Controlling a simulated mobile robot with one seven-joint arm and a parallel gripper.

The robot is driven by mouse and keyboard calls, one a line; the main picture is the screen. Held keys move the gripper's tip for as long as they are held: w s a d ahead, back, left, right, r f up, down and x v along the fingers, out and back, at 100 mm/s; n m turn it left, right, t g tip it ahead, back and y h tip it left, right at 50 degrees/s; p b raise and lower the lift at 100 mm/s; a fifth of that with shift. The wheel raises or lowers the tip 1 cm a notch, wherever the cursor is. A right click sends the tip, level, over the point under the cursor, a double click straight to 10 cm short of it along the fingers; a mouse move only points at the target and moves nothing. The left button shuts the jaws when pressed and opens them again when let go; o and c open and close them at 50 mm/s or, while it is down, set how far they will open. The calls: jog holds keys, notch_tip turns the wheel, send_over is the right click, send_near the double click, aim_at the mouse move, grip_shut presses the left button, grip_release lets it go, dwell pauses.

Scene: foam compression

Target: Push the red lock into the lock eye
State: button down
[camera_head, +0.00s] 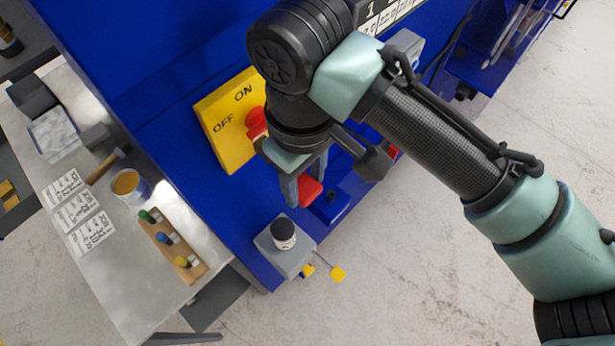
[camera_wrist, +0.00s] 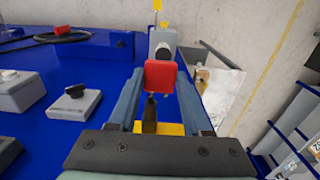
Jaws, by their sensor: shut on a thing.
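The red lock (camera_wrist: 161,75) is a small red block between the fingertips of my gripper (camera_wrist: 160,88) in the wrist view. The fingers are shut on it and hold it above the blue machine top. In the head view the red lock (camera_head: 311,188) shows at the fingertips of my gripper (camera_head: 303,191), right of and below the yellow ON/OFF plate (camera_head: 214,128). A round red knob (camera_head: 256,122) stands on that plate, partly behind my wrist. A yellow part also shows below the lock in the wrist view (camera_wrist: 171,128). I cannot clearly make out the lock eye.
A grey box with a black knob (camera_head: 283,234) stands on the blue machine (camera_head: 165,70) near its lower corner. A metal table (camera_head: 135,270) at left holds a cup, papers and a wooden rack. Grey boxes with knobs (camera_wrist: 75,103) stand left in the wrist view.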

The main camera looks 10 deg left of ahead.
jog(key=shift+w+a, duration=0.3)
jog(key=shift+a, duration=0.1)
jog(key=shift+c, duration=1.3)
grip_release()
jog(key=shift+s+d, duration=0.9)
jog(key=shift+d, duration=0.3)
jog(key=shift+s+d, duration=0.85)
jog(key=shift+d, duration=0.35)
notch_tip(320, 180, up, 13)
jog(key=b, duration=0.2)
